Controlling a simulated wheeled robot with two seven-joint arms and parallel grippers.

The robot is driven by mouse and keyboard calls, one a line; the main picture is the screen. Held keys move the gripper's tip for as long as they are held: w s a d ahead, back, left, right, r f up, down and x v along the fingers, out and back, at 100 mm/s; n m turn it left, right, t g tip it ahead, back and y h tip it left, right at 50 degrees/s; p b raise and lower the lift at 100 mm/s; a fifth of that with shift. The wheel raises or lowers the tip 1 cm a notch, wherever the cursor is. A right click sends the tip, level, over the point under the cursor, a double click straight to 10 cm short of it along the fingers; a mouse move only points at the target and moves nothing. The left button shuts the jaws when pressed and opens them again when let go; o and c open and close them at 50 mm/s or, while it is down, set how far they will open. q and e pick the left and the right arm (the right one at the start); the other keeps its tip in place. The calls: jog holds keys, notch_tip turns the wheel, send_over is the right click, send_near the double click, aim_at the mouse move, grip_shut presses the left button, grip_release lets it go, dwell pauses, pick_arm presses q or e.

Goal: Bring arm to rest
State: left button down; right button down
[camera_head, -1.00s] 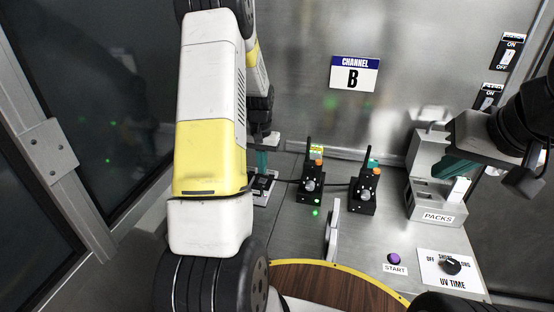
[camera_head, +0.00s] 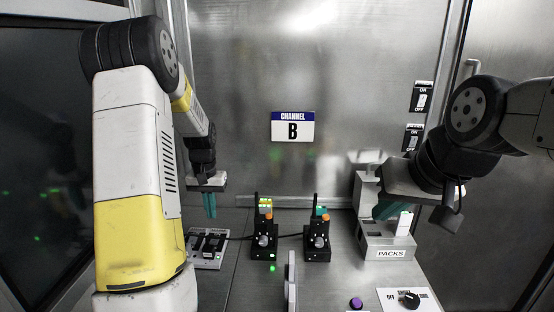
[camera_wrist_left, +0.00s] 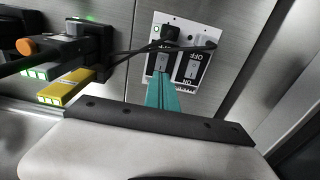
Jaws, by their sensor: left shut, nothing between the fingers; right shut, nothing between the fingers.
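My left gripper (camera_head: 209,205) hangs down on the left of the head view, its teal fingers together and empty. It is above the white switch panel (camera_head: 207,246) and apart from it. In the left wrist view its teal fingers (camera_wrist_left: 165,93) overlap the lower part of the switch panel (camera_wrist_left: 205,48), so the gap is hard to judge there. My right gripper (camera_head: 384,211) is on the right, its teal fingers shut and empty, in front of the packs holder (camera_head: 388,240).
Two black devices (camera_head: 264,240) (camera_head: 318,242) with orange knobs stand mid-bench, cables running left. A grey upright plate (camera_head: 291,280) stands in front. A purple start button (camera_head: 355,303) and a UV dial (camera_head: 409,299) are front right. Wall switches (camera_head: 421,97) are at right.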

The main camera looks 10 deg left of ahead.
pick_arm(q)
jog(key=s+d+r+t, duration=0.2)
jog(key=s+d+r, duration=0.2)
jog(key=r, duration=0.5)
jog(key=s+d+r+t+h, duration=0.1)
jog(key=s+d+r, duration=0.25)
jog(key=s, duration=0.35)
jog(key=s+d+r+m+t, duration=0.1)
jog(key=s+d+r+t, duration=0.1)
jog(key=s+d+r, duration=0.3)
jog(key=s+d+r+t+h, duration=0.1)
jog(key=s+r, duration=0.2)
jog(key=s, duration=0.5)
jog(key=n+g+y, duration=0.1)
jog(key=g+y, duration=0.1)
jog(key=g, duration=0.6)
send_over(212, 241)
jog(key=w, duration=0.4)
notch_tip(212, 241, down, 16)
jog(key=f, duration=0.1)
jog(key=s+f, duration=0.1)
jog(key=f, duration=0.3)
jog(key=s+f, duration=0.1)
jog(key=f, duration=0.3)
jog(key=s+f, duration=0.1)
jog(key=f, duration=0.3)
jog(key=shift+f, duration=0.35)
